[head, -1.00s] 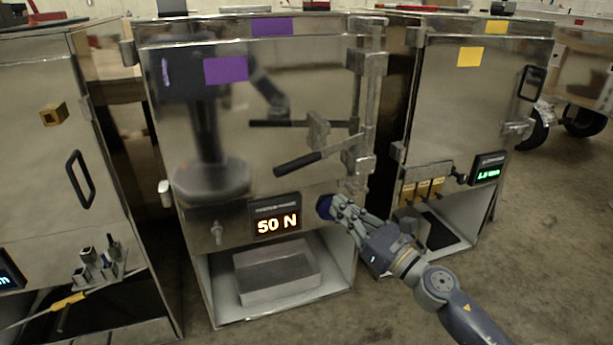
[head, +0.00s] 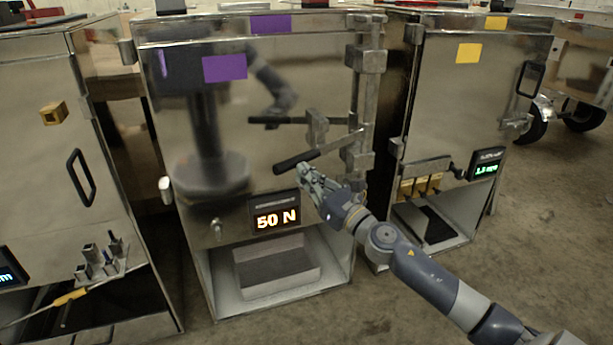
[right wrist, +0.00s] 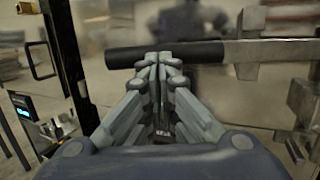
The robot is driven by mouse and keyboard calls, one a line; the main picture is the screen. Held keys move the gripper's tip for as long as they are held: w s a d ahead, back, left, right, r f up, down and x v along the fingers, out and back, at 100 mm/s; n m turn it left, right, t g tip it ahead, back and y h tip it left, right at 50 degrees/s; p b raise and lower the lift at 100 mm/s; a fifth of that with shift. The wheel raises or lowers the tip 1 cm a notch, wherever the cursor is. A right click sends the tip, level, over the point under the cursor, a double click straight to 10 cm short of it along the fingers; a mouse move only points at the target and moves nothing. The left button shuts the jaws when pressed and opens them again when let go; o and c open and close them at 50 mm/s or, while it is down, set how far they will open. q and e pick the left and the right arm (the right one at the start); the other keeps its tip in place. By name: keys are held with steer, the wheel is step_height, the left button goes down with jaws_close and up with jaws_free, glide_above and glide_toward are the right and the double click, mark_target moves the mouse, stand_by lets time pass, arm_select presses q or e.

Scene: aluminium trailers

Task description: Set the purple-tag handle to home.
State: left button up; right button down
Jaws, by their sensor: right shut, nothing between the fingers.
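The purple-tag cabinet (head: 225,110) is a shiny metal box with purple tags (head: 224,68). Its handle (head: 295,162) is a lever with a dark grip, slanting down to the left from a metal bracket on the front. In the right wrist view the handle (right wrist: 130,57) runs across the top, its dark grip at left and bare bar at right. My right gripper (head: 303,172) is shut and empty, with its fingertips just below the grip. In the right wrist view the gripper (right wrist: 160,60) meets the grip's lower edge; I cannot tell whether they touch. My left gripper is not in view.
A display (head: 276,219) below the handle reads 50 N. A grey block (head: 275,268) sits in the open bay beneath. A yellow-tag cabinet (head: 465,100) stands at right, another metal cabinet (head: 40,170) at left. Bare floor (head: 540,240) lies at front right.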

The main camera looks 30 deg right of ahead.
mark_target(293, 166)
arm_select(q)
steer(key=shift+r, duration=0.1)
arm_select(e)
steer(key=w+p, duration=0.1)
steer(key=w+m+h+p, duration=0.1)
steer(key=w+h+p, duration=0.1)
steer(key=shift+a+r, duration=0.25)
steer(key=shift+r, duration=0.15)
steer(key=shift+w+a+m+h+p, duration=0.15)
steer(key=shift+w+m+h+p, duration=0.4)
steer(key=shift+w+h, duration=0.25)
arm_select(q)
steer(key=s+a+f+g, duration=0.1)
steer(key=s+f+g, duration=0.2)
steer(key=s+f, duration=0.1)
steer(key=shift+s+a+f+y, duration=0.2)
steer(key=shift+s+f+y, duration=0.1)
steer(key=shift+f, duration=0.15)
arm_select(e)
steer(key=w+m+h, duration=0.1)
steer(key=w+h, duration=0.1)
steer(key=w+m+h, duration=0.1)
steer(key=w+h, duration=0.1)
steer(key=w, duration=0.1)
steer(key=shift+w+f+m, duration=0.2)
steer(key=shift+w+m, duration=0.15)
steer(key=shift+r, duration=0.1)
